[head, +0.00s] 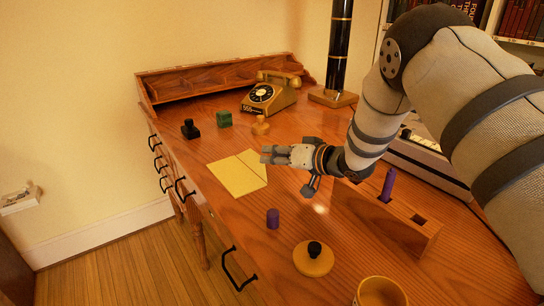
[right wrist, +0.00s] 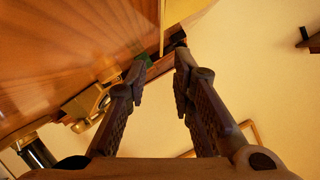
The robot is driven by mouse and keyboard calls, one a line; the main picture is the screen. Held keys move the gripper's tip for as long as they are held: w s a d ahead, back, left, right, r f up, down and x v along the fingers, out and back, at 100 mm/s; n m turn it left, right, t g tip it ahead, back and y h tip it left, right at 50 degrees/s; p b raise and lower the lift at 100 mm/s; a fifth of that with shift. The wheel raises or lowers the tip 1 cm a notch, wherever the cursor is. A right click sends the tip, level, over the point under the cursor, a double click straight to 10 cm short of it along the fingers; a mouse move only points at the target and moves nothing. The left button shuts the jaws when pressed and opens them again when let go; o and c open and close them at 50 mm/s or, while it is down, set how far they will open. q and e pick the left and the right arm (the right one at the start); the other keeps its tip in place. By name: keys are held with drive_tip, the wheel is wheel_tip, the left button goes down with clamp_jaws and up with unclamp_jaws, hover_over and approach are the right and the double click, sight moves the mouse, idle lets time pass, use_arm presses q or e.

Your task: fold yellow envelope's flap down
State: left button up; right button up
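The yellow envelope (head: 236,178) lies on the wooden desk near its left edge. A crease line runs across it, and the narrower flap part (head: 254,161) is on its right side, partly hidden by my fingertips. I cannot tell how far the flap is raised. My right gripper (head: 266,154) reaches in from the right, with its fingertips over or beside the flap side; contact is unclear. My left gripper is not in view.
Behind the envelope stand a black stamp (head: 190,129), a green cube (head: 224,119), a wooden stamp (head: 261,126) and a telephone (head: 270,93). In front are a purple cylinder (head: 272,219) and a round wooden lid (head: 313,261). A slotted wooden block (head: 400,222) is at right.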

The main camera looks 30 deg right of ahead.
sight(259, 156)
drive_tip(key=x, duration=0.2)
drive_tip(key=b+x, duration=0.1)
drive_tip(key=x, duration=0.2)
drive_tip(key=shift+a+f, duration=0.2)
drive_tip(key=shift+f, duration=0.1)
drive_tip(key=shift+w+a, duration=0.1)
drive_tip(key=shift+w, duration=0.15)
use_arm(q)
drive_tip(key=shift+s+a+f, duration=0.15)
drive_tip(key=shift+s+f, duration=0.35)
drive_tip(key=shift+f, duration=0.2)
use_arm(e)
drive_tip(key=shift+r, duration=0.1)
drive_tip(key=shift+c, duration=0.2)
clamp_jaws()
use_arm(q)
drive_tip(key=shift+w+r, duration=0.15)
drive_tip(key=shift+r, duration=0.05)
use_arm(e)
drive_tip(key=shift+r, duration=0.15)
